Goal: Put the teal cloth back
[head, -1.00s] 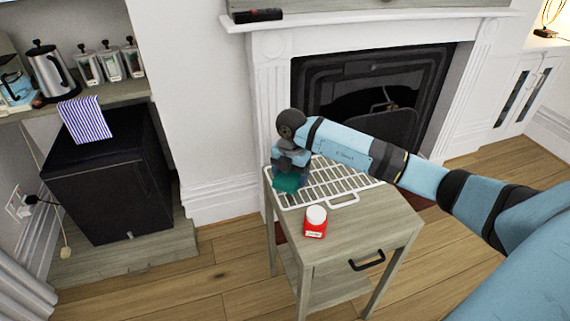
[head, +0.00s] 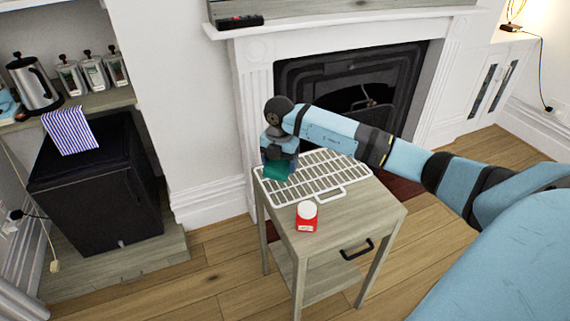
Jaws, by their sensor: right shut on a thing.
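The teal cloth (head: 276,172) is at the left back corner of a white wire rack (head: 325,181) on a small grey wooden side table (head: 335,222). My right gripper (head: 279,160) points down over that corner and is shut on the cloth; its fingertips are mostly hidden by the wrist. I cannot tell whether the cloth touches the rack. My left gripper is not in view.
A red jar with a white lid (head: 307,216) stands on the table in front of the rack. A black mini fridge (head: 98,186) with a striped towel (head: 68,130) is at left. A fireplace (head: 345,90) is behind the table. Floor in front is clear.

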